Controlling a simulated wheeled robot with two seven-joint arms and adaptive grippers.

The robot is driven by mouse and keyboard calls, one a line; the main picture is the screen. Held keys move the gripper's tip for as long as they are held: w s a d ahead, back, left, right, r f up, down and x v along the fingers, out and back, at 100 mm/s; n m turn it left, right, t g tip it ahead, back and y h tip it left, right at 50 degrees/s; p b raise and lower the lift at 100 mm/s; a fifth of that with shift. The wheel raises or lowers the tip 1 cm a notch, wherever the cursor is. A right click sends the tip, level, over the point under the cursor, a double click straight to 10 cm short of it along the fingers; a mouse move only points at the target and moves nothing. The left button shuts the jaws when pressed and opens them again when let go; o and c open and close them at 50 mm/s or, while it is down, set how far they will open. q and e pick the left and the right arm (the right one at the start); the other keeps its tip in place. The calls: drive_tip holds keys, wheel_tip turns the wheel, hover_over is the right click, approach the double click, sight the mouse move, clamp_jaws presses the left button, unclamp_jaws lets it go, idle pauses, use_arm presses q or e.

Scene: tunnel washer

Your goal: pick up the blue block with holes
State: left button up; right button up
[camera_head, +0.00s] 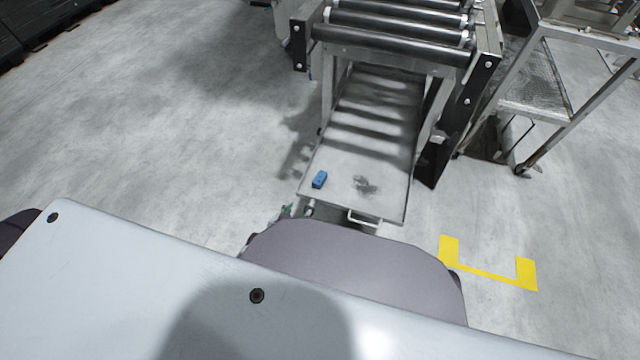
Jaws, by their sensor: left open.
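The blue block (319,179) is small and lies near the front left corner of a grey metal tray (340,196). Any holes in it are too small to make out. Only a small part of my left gripper (288,211) shows, just past the edge of my own body and in front of the tray's near left corner. It is open and apart from the block, below and left of it in the picture. The rest of it is hidden behind my body.
A roller conveyor (390,40) stands over the back of the tray, with frame posts on both sides. A handle (364,217) is on the tray's front edge. A metal rack (545,100) stands at right. Yellow floor marking (487,272) lies front right.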

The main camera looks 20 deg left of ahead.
use_arm(q)
drive_tip(key=shift+w+d+r+t+b, duration=0.1)
drive_tip(key=shift+w+r+t+b, duration=0.5)
drive_tip(key=shift+w+r+b, duration=0.75)
drive_tip(key=shift+w+d+r+t+b, duration=0.1)
drive_tip(key=shift+w+r+t+b, duration=0.5)
drive_tip(key=shift+b, duration=1.3)
use_arm(e)
drive_tip(key=shift+s+a+r, duration=0.1)
drive_tip(key=shift+a+r, duration=0.05)
drive_tip(key=shift+r, duration=1)
drive_tip(key=shift+s+a+r, duration=0.1)
drive_tip(key=shift+a+r, duration=0.05)
drive_tip(key=shift+r, duration=1)
use_arm(q)
drive_tip(key=shift+s+r, duration=0.1)
use_arm(e)
drive_tip(key=shift+y, duration=0.3)
